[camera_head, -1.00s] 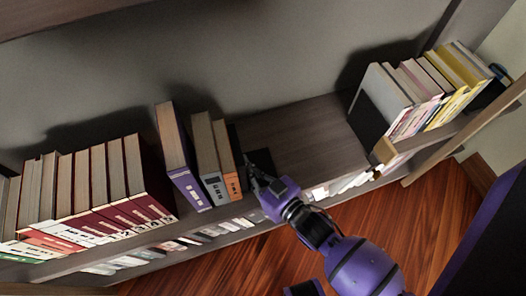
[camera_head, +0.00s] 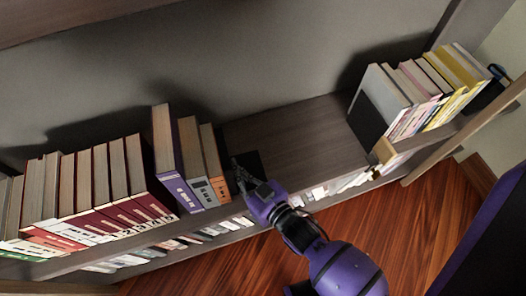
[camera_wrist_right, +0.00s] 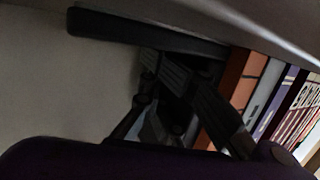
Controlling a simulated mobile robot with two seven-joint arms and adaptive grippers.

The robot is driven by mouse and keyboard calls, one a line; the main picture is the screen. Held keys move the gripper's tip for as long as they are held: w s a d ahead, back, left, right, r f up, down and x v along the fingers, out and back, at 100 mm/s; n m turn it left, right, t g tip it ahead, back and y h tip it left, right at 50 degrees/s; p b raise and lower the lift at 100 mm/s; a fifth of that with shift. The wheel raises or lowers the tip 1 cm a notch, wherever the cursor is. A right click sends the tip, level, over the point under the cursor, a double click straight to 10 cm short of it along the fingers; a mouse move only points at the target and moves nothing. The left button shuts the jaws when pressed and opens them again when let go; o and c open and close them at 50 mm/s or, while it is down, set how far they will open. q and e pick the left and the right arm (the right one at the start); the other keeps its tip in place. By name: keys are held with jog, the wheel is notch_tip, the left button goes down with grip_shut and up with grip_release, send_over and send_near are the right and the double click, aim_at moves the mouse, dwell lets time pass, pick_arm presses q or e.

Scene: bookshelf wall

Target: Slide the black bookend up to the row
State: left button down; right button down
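The black bookend (camera_head: 247,163) stands on the shelf at the right end of the row, its dark base plate lying to the right. It looks close against the orange book (camera_head: 214,150); contact is hard to tell. Left of that are a grey book (camera_head: 195,150) and a taller purple book (camera_head: 168,145), close together. My right gripper (camera_head: 238,166) is at the bookend's right side, low over its base. In the wrist view its fingertips (camera_wrist_right: 165,70) look together, against the dark bookend (camera_wrist_right: 135,30). My left gripper is out of view.
Several dark red books (camera_head: 100,185) stand left of the purple one. Bare shelf (camera_head: 300,135) lies to the right, up to another black bookend (camera_head: 375,105) and a second group of books (camera_head: 430,85). More books fill the shelf below.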

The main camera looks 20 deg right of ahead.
jog(key=shift+a, duration=2.1)
jog(key=shift+d+p, duration=0.65)
jog(key=shift+d, duration=0.45)
jog(key=shift+d+f, duration=0.1)
jog(key=shift+d, duration=1)
jog(key=shift+d+f, duration=0.1)
jog(key=shift+s, duration=0.1)
